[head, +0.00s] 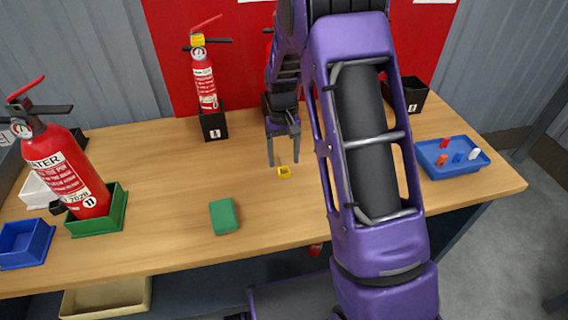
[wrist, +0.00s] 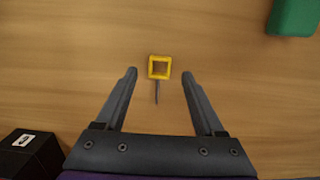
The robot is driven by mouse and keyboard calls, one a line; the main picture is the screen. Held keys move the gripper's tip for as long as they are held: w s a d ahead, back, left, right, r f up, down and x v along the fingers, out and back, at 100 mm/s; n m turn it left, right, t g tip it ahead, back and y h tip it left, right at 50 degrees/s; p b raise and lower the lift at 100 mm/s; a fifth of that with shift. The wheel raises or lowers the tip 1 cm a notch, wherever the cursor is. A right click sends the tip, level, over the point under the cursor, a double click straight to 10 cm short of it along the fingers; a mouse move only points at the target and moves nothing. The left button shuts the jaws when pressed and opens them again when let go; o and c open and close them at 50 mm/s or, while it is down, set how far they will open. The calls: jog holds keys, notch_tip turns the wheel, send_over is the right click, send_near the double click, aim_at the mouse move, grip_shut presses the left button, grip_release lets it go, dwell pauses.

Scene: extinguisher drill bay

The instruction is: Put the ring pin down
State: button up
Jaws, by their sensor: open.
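The ring pin is a small yellow square ring with a thin grey shaft. In the head view the ring pin (head: 284,173) lies on the wooden table (head: 160,160), near the middle. In the wrist view the ring pin (wrist: 159,67) lies with its shaft pointing back between the fingers and its ring just ahead of the fingertips. My gripper (head: 284,163) is open above the table, with one finger on each side of the pin's shaft. In the wrist view both fingers of my gripper (wrist: 160,73) are apart from the pin.
A green block (head: 224,216) lies nearer the front edge. A red extinguisher (head: 204,80) stands in a black holder (head: 214,125) behind; another extinguisher (head: 70,175) leans in a green tray (head: 112,218) at left. A blue tray (head: 474,172) with small pieces is at right.

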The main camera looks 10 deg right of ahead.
aim_at(283, 168)
notch_tip(283, 168, up, 8)
jog(key=p, duration=0.1)
jog(key=shift+w+r, duration=0.15)
jog(key=shift+w, duration=0.2)
